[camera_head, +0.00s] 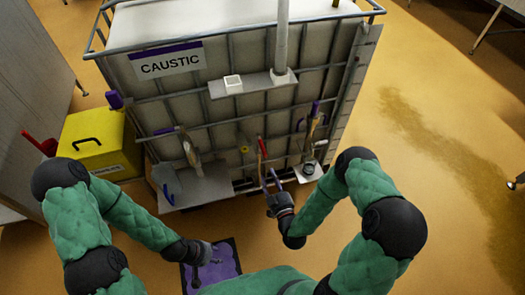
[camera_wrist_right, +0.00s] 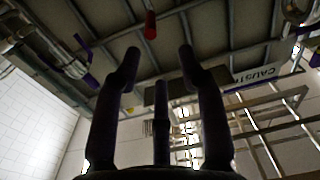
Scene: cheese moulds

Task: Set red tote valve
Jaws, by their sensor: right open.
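The red valve handle (camera_head: 263,146) stands on the front lower part of the caged white tote marked CAUSTIC (camera_head: 225,110). My right gripper (camera_head: 270,180) is open and empty just in front of and below the handle. In the right wrist view, the red handle (camera_wrist_right: 150,25) shows beyond and between the two spread fingertips (camera_wrist_right: 160,55), apart from them. My left gripper (camera_head: 206,262) is low over a dark purple mat, away from the tote; its jaw opening is too small to make out.
Small shelves (camera_head: 195,190) with tools stick out low on the tote's front, left and right of the handle. Another shelf (camera_head: 250,85) and a vertical pipe (camera_head: 281,40) sit higher. A yellow box (camera_head: 97,140) stands left. The floor at right is clear.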

